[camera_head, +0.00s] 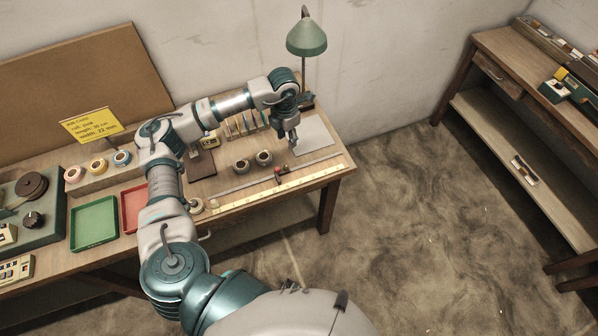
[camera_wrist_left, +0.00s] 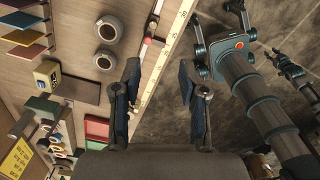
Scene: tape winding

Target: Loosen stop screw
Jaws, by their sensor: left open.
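My left gripper (camera_head: 292,143) is over the right end of the workbench (camera_head: 335,178), pointing down and open. In the left wrist view its two dark fingers (camera_wrist_left: 160,88) are spread, with nothing between them but background. A small red knob (camera_head: 278,169), which looks like the stop screw, stands on a thin metal rail (camera_head: 240,184) along the front of the bench. The red knob (camera_wrist_left: 148,41) shows beyond the left finger in the left wrist view, apart from it.
A yellow ruler (camera_head: 285,189) runs along the front edge. Two dark rolls (camera_head: 264,157) lie behind the rail. A grey mat (camera_head: 316,134) and a green lamp (camera_head: 306,38) are at the right end. Green tray (camera_head: 74,235) and red tray are farther left.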

